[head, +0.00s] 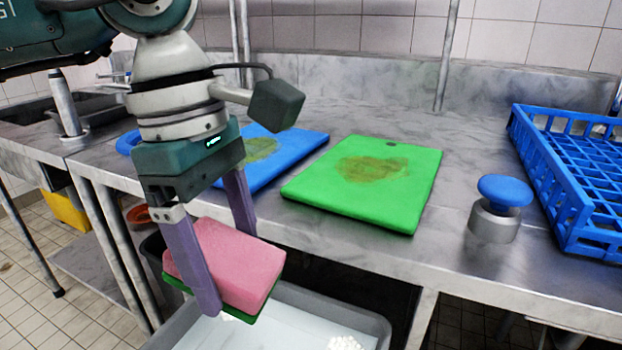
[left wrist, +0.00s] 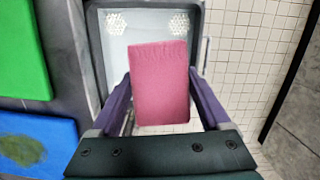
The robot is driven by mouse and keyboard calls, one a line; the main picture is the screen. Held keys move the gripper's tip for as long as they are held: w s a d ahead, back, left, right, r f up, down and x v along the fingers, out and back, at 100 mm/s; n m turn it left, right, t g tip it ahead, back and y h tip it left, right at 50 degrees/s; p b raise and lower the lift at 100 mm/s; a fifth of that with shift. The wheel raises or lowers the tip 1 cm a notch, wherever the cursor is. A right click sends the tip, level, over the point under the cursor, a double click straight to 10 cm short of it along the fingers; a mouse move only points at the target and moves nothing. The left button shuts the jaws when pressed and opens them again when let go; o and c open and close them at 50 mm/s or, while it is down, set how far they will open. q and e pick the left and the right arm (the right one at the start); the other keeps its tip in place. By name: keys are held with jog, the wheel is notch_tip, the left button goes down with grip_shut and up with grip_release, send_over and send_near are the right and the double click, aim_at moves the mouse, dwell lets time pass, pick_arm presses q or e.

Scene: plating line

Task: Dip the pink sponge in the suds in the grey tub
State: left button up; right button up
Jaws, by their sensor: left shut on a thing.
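The pink sponge (head: 232,264) has a green underside and sits between the fingers of my left gripper (head: 228,298), which is shut on it. The sponge is held in front of the counter, above the grey tub (head: 375,325) at the bottom of the head view. In the left wrist view the pink sponge (left wrist: 160,85) shows between the two fingers, with the grey tub (left wrist: 92,60) beyond it. Pale liquid with white suds (head: 343,343) lies in the tub, and two suds patches show in the left wrist view. My right gripper is not in view.
A stained green board (head: 410,180) and a stained blue board (head: 300,140) lie on the steel counter (head: 350,245). A blue-knobbed metal piece (head: 504,195) and a blue rack (head: 570,195) stand at the right. The counter's front edge is close behind the sponge.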

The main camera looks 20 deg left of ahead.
pick_arm(q)
jog(key=a+f+n+b, duration=0.1)
jog(key=f+n+b, duration=0.4)
jog(key=f, duration=0.6)
jog(key=a+f+n+b, duration=0.2)
jog(key=f+n+b, duration=0.3)
jog(key=f+b, duration=0.4)
jog(key=a+f+n+t+y+b, duration=0.1)
jog(key=f+n+b, duration=0.5)
jog(key=f, duration=0.7)
jog(key=shift+a+f+b, duration=0.2)
jog(key=shift+b, duration=0.9)
notch_tip(320, 180, up, 12)
jog(key=p, duration=1.1)
